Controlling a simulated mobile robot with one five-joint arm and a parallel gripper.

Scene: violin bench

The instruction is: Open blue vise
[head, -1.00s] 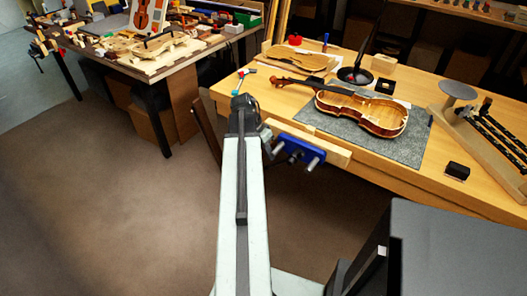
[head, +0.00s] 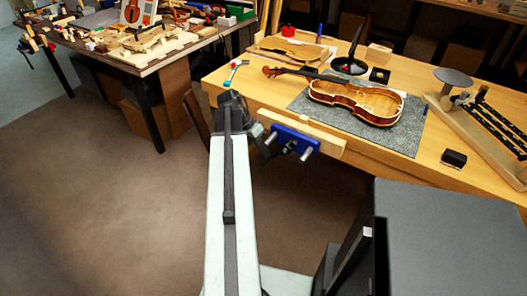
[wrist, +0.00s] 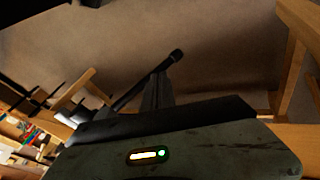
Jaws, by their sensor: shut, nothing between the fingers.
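The blue vise (head: 296,142) is mounted at the front edge of the wooden bench, below a pale wooden jaw board (head: 318,139). Two metal rods stick out of its front. My gripper (head: 264,146) is just left of the vise, at the end of my arm, partly hidden by the wrist. Whether it touches the vise cannot be told. In the wrist view my gripper's dark fingers (wrist: 158,92) look closed together and hold nothing. A dark bar with a thicker end (wrist: 150,80) crosses near them; what it belongs to is unclear.
A violin body (head: 360,101) lies on a grey mat (head: 395,140) on the bench (head: 225,88). A small black box (head: 454,158) and a stand with a round disc (head: 453,77) are to the right. A second cluttered bench (head: 160,62) stands at back left. Open brown floor lies at left.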

